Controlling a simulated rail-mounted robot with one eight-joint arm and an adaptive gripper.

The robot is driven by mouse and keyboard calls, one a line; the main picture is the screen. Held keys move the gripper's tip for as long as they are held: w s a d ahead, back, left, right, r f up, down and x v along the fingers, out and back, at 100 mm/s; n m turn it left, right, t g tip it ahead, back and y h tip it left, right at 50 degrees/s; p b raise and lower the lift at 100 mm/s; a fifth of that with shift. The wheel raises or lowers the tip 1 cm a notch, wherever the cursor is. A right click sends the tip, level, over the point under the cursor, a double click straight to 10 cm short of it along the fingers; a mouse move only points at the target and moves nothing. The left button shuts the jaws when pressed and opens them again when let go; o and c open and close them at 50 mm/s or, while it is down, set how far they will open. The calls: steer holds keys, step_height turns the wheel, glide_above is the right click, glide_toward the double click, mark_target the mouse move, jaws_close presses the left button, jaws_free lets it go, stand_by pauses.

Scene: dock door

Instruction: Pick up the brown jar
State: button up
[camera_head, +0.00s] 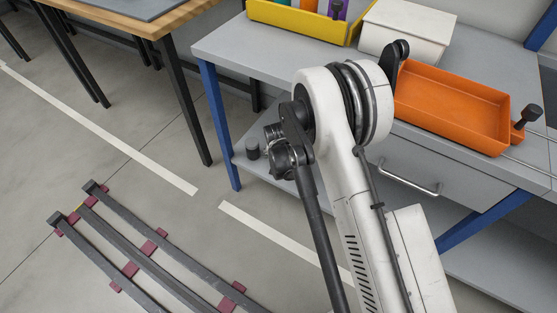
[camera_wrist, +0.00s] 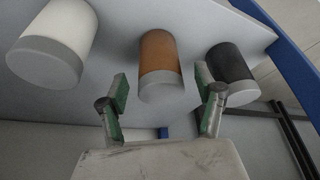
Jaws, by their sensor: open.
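The brown jar (camera_wrist: 159,58) with a grey end shows in the wrist view, in the middle of three jars on a grey surface. My gripper (camera_wrist: 163,90) is open, with one green-padded finger on each side of the brown jar's grey end in the picture. I cannot tell whether the jar lies between the fingers or beyond them; no contact is clear. In the head view my arm hides the gripper and the brown jar.
In the wrist view a white jar (camera_wrist: 62,38) is left of the brown jar and a black jar (camera_wrist: 231,72) close on its right. In the head view a dark cylinder (camera_head: 252,148) stands on the workbench's lower shelf. An orange tray (camera_head: 452,105) and yellow bin (camera_head: 300,22) are above.

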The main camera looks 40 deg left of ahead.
steer(key=x, duration=0.2)
steer(key=shift+w+a+f+b, duration=0.1)
steer(key=shift+f+b, duration=0.15)
steer(key=shift+b, duration=0.05)
steer(key=c, duration=1.4)
steer(key=shift+r, duration=0.1)
